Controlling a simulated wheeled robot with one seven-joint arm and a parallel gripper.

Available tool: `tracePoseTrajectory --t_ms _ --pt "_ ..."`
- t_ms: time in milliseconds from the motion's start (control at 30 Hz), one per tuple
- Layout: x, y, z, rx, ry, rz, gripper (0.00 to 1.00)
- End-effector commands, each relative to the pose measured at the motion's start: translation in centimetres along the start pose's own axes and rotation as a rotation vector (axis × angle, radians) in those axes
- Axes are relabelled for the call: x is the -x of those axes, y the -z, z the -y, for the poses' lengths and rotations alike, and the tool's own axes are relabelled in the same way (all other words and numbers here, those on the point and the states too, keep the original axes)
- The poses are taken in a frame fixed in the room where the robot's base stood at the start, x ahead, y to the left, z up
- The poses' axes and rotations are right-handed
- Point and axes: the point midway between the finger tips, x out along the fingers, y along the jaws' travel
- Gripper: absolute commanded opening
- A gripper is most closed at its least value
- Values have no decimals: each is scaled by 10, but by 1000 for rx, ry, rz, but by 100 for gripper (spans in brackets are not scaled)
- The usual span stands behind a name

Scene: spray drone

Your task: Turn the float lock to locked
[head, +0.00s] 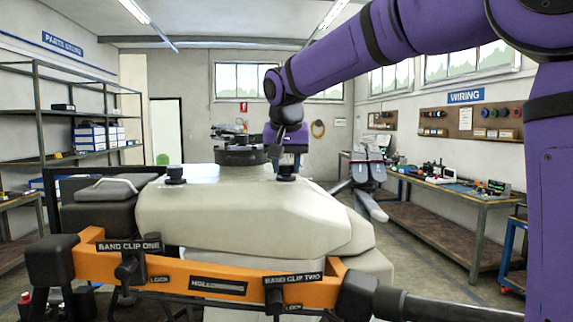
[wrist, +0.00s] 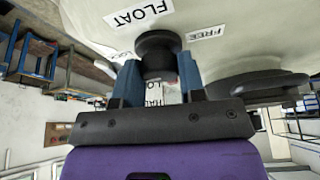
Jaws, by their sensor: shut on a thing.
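The float lock (wrist: 158,48) is a round black knob on the pale tank, between a FLOAT label (wrist: 138,14) and a FREE label (wrist: 206,33) in the wrist view. A partly hidden label that seems to read LOCK is on its left. My gripper (wrist: 160,78) has its two blue fingers on either side of the knob's lower part and is shut on it. The knob's pointing direction is hidden by the fingers.
The drone's pale tank (head: 240,215) fills the middle, with a black cap (head: 240,156) on top. An orange bar (head: 205,281) with band clips crosses the front. A workbench (head: 455,190) stands right, shelves (head: 75,112) left.

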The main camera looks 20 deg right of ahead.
Motion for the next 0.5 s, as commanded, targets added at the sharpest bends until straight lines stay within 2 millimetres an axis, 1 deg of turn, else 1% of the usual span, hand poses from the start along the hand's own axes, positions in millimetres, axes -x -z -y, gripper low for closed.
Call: tracePoseTrajectory --t_ms 233,500 --pt "0 0 1 -68 -27 -1 13" --pt "0 0 1 -84 -34 0 13"
